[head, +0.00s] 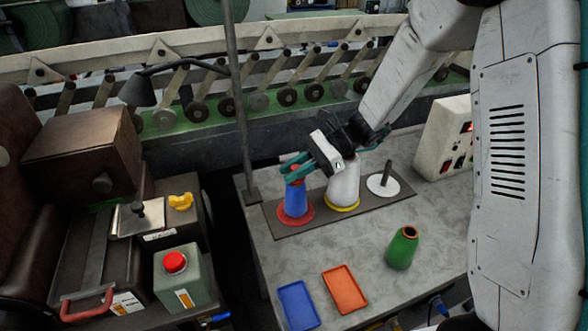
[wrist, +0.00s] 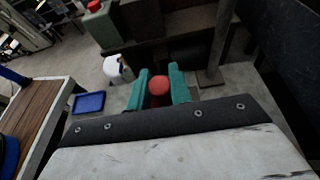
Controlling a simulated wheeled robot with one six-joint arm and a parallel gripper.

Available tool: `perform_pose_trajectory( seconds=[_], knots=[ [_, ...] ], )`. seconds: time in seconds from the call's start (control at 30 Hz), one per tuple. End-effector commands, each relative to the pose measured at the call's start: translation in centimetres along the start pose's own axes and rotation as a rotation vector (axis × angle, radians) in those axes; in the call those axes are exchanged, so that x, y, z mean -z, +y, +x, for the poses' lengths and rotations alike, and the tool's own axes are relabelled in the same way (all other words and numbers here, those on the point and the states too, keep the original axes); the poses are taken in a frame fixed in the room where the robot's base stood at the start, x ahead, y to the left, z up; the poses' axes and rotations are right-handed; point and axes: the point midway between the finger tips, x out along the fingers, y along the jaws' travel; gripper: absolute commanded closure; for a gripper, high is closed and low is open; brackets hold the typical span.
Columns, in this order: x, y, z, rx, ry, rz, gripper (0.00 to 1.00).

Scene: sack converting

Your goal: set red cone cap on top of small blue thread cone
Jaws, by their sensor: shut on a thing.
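The blue thread cone (head: 296,200) stands upright on a red disc on the dark board in the head view. My gripper (head: 295,169) is right over its top, with teal fingers shut on the red cone cap (head: 294,178). The cap shows as a rounded red top between the fingers in the wrist view (wrist: 158,85). In the head view the cap's lower part meets the cone's top in the picture; I cannot tell whether it rests on it or is just above. The fingers partly hide the cap. The blue cone cannot be made out below it in the wrist view.
A white cone (head: 343,188) on a yellow disc stands close right of the blue one, then a bare peg on a white disc (head: 383,186). A green cone (head: 402,248), a blue tray (head: 298,305) and an orange tray (head: 345,289) are in front. A grey pole (head: 242,120) rises at left.

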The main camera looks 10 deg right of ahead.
Motion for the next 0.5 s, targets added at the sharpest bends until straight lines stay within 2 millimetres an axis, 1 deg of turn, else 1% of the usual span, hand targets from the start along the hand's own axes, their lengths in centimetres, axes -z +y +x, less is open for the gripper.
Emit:
perform_pose_trajectory(
  seconds=[0.5],
  knots=[
    [0.68, 0.00, 0.28, 0.000, 0.000, 0.000, 1.00]
  ],
)
